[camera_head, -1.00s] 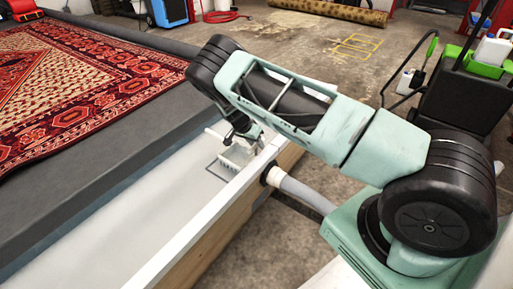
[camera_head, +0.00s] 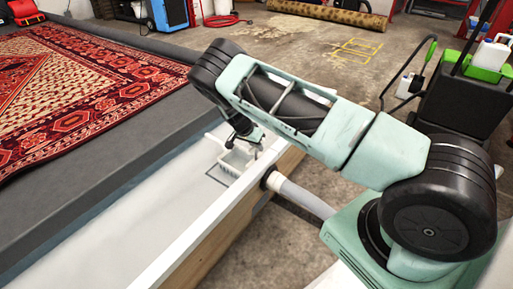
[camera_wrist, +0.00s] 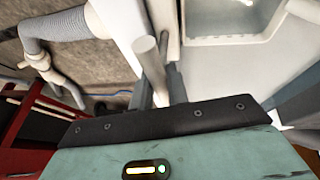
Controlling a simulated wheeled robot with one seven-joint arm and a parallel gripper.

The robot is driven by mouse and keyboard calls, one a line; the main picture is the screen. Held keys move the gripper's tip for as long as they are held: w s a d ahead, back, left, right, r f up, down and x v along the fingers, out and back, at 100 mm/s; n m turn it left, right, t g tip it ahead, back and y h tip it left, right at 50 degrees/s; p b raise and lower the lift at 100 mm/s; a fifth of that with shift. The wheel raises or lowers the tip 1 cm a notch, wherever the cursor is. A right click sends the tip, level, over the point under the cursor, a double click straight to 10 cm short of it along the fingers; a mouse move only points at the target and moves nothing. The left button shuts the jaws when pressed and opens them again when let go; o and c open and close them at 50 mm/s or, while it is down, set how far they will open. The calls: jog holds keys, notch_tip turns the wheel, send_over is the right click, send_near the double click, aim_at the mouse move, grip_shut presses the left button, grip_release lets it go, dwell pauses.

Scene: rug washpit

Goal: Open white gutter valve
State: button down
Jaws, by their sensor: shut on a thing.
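A pale rod-like handle (camera_wrist: 150,62), which looks like part of the white gutter valve, stands between the two grey fingers of my gripper (camera_wrist: 161,85) in the wrist view. My gripper is shut on it. In the head view my gripper (camera_head: 246,135) reaches down into the white gutter (camera_head: 140,205) near its right wall. A small white slotted piece (camera_head: 236,160) sits just below it, partly covered by the fingers. My arm and fingers hide much of the valve there, so I cannot tell its exact position.
A grey hose (camera_head: 300,196) joins the gutter's outer wall on the right, and a ribbed hose (camera_wrist: 55,24) shows in the wrist view. A red patterned rug (camera_head: 85,95) lies left. A black cart (camera_head: 460,95) stands right. Concrete floor behind is mostly clear.

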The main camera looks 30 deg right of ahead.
notch_tip(320, 180, up, 4)
jog(key=shift+p, duration=0.8)
jog(key=shift+f, duration=0.1)
jog(key=c, duration=1.4)
grip_release()
jog(key=shift+o, duration=0.2)
jog(key=p+v, duration=0.4)
jog(key=v, duration=1.3)
jog(key=shift+a, duration=0.1)
jog(key=shift+r, duration=0.2)
